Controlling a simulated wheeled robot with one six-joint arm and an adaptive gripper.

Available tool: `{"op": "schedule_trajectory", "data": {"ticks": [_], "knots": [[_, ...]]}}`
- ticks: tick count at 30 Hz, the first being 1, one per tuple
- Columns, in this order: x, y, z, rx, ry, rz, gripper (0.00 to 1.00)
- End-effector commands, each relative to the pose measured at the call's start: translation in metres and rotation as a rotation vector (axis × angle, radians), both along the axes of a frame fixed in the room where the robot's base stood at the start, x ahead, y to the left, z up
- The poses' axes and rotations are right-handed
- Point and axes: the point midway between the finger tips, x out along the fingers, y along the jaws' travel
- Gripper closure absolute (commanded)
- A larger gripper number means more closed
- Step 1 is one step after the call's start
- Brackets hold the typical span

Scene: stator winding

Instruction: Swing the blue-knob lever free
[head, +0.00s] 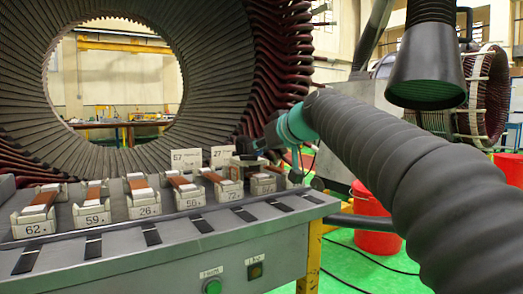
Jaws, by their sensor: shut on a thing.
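My gripper (246,155) is small and dark in the head view, at the right end of a grey bench. It reaches left and down from my arm's teal wrist, over the last holder (263,184) in the row. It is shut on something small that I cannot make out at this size. I cannot pick out a lever or a blue knob; the gripper and wrist cover part of that area.
Several numbered holders with copper-brown pieces, such as holder 62 (35,222) and holder 26 (143,204), line the bench (110,264). A large stator ring (225,60) stands behind. A red bucket (375,222) and cables are on the green floor at right.

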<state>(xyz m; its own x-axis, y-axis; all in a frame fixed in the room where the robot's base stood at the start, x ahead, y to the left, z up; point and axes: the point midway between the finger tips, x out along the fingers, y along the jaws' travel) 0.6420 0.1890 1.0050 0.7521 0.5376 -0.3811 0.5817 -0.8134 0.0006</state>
Motion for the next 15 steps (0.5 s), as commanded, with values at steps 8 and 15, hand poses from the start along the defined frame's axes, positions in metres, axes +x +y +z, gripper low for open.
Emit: {"op": "schedule_trajectory", "data": {"ticks": [8, 15], "knots": [[-0.0075, 0.0045, 0.0025, -0.003, -0.002, -0.141, 1.00], [-0.0121, 0.0075, 0.0019, -0.003, -0.002, -0.258, 1.00]]}}
